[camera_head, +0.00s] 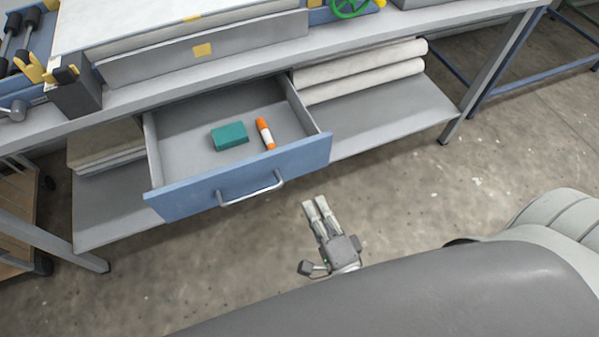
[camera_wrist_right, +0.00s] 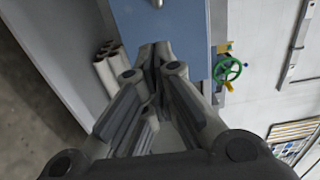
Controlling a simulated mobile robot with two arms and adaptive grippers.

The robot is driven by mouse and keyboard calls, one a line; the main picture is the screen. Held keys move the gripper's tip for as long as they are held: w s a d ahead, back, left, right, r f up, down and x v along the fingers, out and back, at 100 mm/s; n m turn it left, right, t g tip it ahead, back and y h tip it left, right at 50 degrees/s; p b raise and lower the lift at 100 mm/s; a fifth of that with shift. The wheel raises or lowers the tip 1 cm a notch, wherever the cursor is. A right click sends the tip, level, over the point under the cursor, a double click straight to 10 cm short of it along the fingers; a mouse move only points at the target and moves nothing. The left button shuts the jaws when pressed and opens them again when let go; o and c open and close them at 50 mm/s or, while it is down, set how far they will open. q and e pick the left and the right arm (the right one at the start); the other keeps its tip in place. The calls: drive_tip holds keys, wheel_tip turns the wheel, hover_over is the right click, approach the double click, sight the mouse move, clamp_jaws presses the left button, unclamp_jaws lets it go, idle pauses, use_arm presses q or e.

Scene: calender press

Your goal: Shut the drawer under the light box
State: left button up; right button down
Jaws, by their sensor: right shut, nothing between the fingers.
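The drawer with a blue front (camera_head: 240,178) is pulled out under the bench below the light box (camera_head: 200,62). Its grey handle (camera_head: 250,188) is on the front face. A teal block (camera_head: 229,136) and an orange-and-white tube (camera_head: 265,134) lie inside it. My right gripper (camera_head: 315,203) is shut and empty, in front of the drawer and to the right of the handle, apart from it. In the right wrist view, the shut fingers (camera_wrist_right: 155,55) point at the blue front (camera_wrist_right: 185,25), with part of the handle at the top edge. My left gripper is not in view.
Rolled white material (camera_head: 365,72) lies on the lower shelf (camera_head: 400,115) right of the drawer. A stack of sheets (camera_head: 105,145) sits on the left. A bench leg (camera_head: 490,75) stands at the right. The concrete floor (camera_head: 420,190) in front is clear.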

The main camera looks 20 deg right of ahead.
sight(295, 165)
drive_tip(key=w, duration=0.4)
drive_tip(key=w+p, duration=0.1)
drive_tip(key=w, duration=0.4)
drive_tip(key=shift+w+a, duration=0.2)
drive_tip(key=shift+w, duration=0.1)
drive_tip(key=shift+w, duration=0.6)
drive_tip(key=w, duration=0.9)
drive_tip(key=shift+a, duration=0.2)
drive_tip(key=w+b, duration=0.1)
drive_tip(key=w, duration=0.3)
drive_tip(key=w+b, duration=0.1)
drive_tip(key=w, duration=0.3)
drive_tip(key=w+b, duration=0.1)
drive_tip(key=w, duration=0.3)
drive_tip(key=shift+w+a+f, duration=0.1)
drive_tip(key=shift+w+a, duration=0.1)
drive_tip(key=shift+a, duration=0.05)
drive_tip(key=shift+w, duration=0.15)
drive_tip(key=shift+d+r, duration=0.1)
drive_tip(key=shift+r, duration=0.25)
